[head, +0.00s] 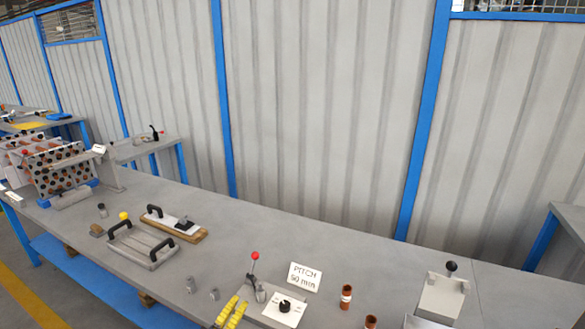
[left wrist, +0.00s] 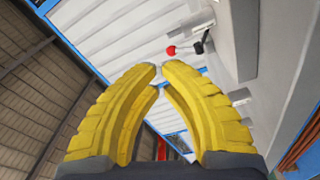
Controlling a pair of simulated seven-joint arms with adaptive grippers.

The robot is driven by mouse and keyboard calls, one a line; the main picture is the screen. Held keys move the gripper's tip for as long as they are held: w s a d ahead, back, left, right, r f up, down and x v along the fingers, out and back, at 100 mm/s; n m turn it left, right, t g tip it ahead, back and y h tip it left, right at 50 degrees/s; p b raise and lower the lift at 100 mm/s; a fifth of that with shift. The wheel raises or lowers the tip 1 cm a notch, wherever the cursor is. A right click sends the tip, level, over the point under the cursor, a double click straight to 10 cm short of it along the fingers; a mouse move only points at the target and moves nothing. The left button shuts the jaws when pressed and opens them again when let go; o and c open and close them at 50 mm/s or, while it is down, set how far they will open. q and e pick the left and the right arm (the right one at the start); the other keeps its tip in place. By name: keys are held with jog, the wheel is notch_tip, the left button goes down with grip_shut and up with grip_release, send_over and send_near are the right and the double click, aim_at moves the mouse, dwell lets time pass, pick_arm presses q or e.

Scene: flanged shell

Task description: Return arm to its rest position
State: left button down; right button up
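My left gripper (head: 237,312) shows at the bottom edge of the head view as two yellow ribbed fingers side by side, with a gap between them. It is over the front part of the workbench (head: 330,252), left of the red-knobbed lever (head: 254,257). In the left wrist view the fingers (left wrist: 159,72) stand a little apart at the tips, with nothing held between them. The rest of the left arm is out of the head view. My right gripper is not in view.
A "PITCH 90 mm" sign (head: 304,277), brown cylinders (head: 346,298) and a grey fixture with a black knob (head: 441,296) stand to the right. A handled plate (head: 141,246) and a rack (head: 62,170) lie left.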

pick_arm(q)
jog(key=s+d+f+m+g+y, duration=0.1)
jog(key=s+f+m+g, duration=0.3)
jog(key=s+f+m, duration=0.45)
jog(key=s+a+m+g+y, duration=0.3)
jog(key=s+a+m+y, duration=0.3)
jog(key=s, duration=0.5)
jog(key=s+a+m+g+y, duration=0.3)
jog(key=s+a, duration=0.6)
jog(key=s, duration=0.1)
jog(key=s+d+f+g+h, duration=0.1)
jog(key=s+d+f+g, duration=0.15)
jog(key=f, duration=1.35)
jog(key=s+d+f+g+h, duration=0.15)
jog(key=d+f, duration=0.25)
jog(key=f, duration=1.2)
jog(key=s+f+n+g+h, duration=0.2)
jog(key=s+f+n, duration=0.1)
jog(key=s+f, duration=1.7)
jog(key=shift+s+a, duration=0.3)
jog(key=shift+s, duration=0.1)
